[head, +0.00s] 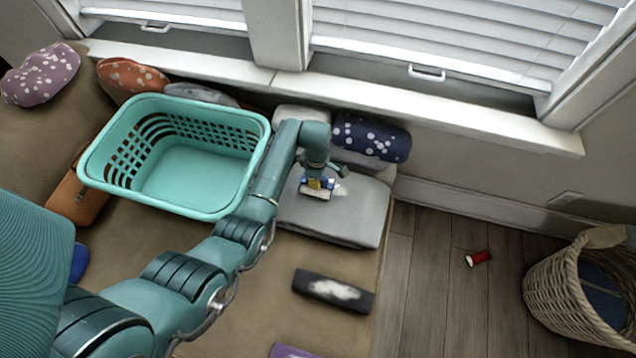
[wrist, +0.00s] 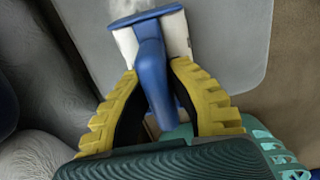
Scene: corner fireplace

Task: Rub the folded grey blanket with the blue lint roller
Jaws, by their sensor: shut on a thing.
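The folded grey blanket (head: 345,215) lies flat on the brown seat below the window. My gripper (head: 316,184) is over its upper left part. In the wrist view my gripper (wrist: 157,105) has its yellow fingers shut on the blue handle of the lint roller (wrist: 150,62). The roller's white head lies over the grey blanket (wrist: 225,40), at a patch of white lint (wrist: 122,8). In the head view the lint roller (head: 314,193) shows small, partly hidden by my gripper. Whether the head touches the cloth is hard to tell.
An empty teal basket (head: 95,180) stands left of the blanket. A dark blue patterned cushion (head: 372,137) lies behind it. A black item with a white patch (head: 333,290) lies in front. A red object (head: 478,258) and a wicker basket (head: 560,295) are on the floor at right.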

